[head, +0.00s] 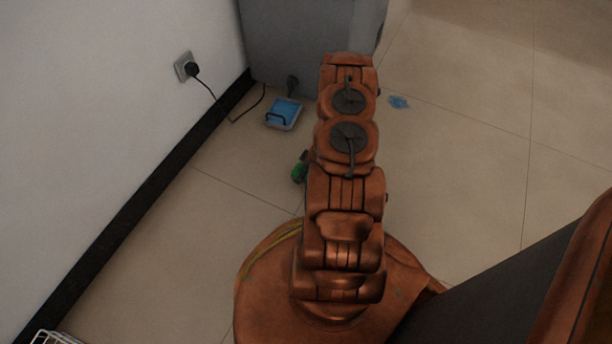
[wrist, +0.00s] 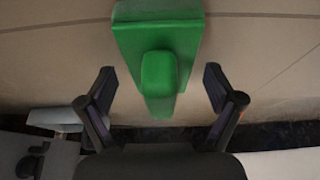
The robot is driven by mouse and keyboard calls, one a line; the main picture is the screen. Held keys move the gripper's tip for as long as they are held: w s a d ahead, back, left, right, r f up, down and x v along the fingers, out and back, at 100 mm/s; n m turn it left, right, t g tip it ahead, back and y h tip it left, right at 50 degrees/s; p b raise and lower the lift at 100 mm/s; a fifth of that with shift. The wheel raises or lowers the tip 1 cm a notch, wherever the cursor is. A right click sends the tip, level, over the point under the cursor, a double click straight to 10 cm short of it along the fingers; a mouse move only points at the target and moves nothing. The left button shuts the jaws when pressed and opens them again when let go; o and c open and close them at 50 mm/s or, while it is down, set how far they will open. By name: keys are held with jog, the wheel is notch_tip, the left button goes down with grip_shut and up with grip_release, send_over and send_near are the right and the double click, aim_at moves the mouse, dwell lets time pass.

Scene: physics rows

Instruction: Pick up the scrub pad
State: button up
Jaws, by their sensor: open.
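A green block with a raised rounded grip, which I take to be the scrub pad (wrist: 158,20), lies on the floor in the wrist view, at the top middle. In the head view only a small green part (head: 298,173) shows at the left side of my arm; the rest is hidden. My gripper (wrist: 158,73) is open, its two dark fingers spread on either side of the pad's narrow grip end. The fingers look apart from the pad; the height gap is hard to judge. My arm hides most of the gripper in the head view.
A blue item in a pale tray with a dark handle (head: 283,113) lies by the grey cabinet (head: 300,40). A cord runs from a wall socket (head: 186,66). A small blue scrap (head: 399,102) lies right of my arm. A white wire rack (head: 52,338) stands lower left. Floor at right is clear.

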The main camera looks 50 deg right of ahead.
jog(key=c, duration=1.2)
jog(key=shift+r, duration=0.1)
jog(key=shift+r+p, duration=0.25)
jog(key=shift+p, duration=0.05)
jog(key=shift+c, duration=0.2)
notch_tip(320, 180, up, 4)
jog(key=shift+f+p, duration=0.15)
jog(key=shift+p, duration=1)
jog(key=s+a+p, duration=0.1)
jog(key=s+a, duration=0.2)
jog(key=s, duration=0.1)
jog(key=s+a+p, duration=0.1)
jog(key=s+a, duration=0.3)
jog(key=s+a+p, duration=0.1)
jog(key=s+a, duration=0.2)
jog(key=a, duration=0.1)
jog(key=shift+s+r+p, duration=0.3)
jog(key=shift+s+p, duration=0.05)
jog(key=shift+s, duration=0.05)
jog(key=shift+d, duration=0.1)
